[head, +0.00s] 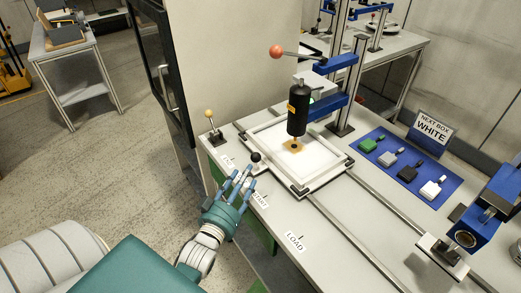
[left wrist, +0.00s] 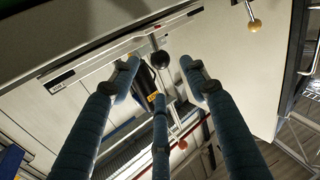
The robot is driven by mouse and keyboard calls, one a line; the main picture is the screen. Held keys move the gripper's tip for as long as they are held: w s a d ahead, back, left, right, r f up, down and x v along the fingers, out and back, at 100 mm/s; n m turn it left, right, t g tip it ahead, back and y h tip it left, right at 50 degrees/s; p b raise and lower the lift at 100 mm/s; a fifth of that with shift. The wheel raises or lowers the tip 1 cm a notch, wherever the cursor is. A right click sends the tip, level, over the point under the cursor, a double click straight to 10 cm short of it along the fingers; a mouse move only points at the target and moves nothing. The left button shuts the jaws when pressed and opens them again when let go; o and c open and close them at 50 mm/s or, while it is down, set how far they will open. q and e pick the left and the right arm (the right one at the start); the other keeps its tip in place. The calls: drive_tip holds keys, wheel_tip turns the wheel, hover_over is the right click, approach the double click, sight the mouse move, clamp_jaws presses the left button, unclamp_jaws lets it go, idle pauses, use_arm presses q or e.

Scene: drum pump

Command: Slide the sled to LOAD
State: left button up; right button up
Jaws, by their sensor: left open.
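The sled (head: 336,177) is a white frame with black corners, on the rails beneath the black pump. Its black knob (head: 256,157) sticks out at the near left side. The LOAD label (head: 294,241) lies on the table edge, to the lower right of the sled. My left gripper (head: 243,176) is open, its fingers pointing at the knob. In the left wrist view the knob (left wrist: 160,59) shows between and beyond the spread fingertips (left wrist: 159,72); contact cannot be told. My right gripper is not in view.
The black pump (head: 298,110) stands over the sled. A blue mat (head: 408,166) holds several coloured pieces. A blue device (head: 483,212) stands at the right. A yellow-knobbed lever (head: 210,114) is behind.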

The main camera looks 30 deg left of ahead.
sight(254, 161)
use_arm(q)
drive_tip(key=shift+w+r, duration=0.2)
drive_tip(key=shift+w, duration=0.15)
drive_tip(key=w, duration=0.2)
drive_tip(key=w+a+p, duration=0.1)
drive_tip(key=w, duration=0.2)
drive_tip(key=shift+w+a+r, duration=0.1)
drive_tip(key=shift+w+r, duration=0.05)
drive_tip(key=shift+w, duration=0.05)
drive_tip(key=shift+w+a+p, duration=0.2)
drive_tip(key=shift+w+p, duration=0.15)
drive_tip(key=shift+w, duration=0.85)
drive_tip(key=shift+w+a, duration=0.1)
drive_tip(key=shift+w, duration=0.35)
drive_tip(key=c, duration=0.8)
clamp_jaws()
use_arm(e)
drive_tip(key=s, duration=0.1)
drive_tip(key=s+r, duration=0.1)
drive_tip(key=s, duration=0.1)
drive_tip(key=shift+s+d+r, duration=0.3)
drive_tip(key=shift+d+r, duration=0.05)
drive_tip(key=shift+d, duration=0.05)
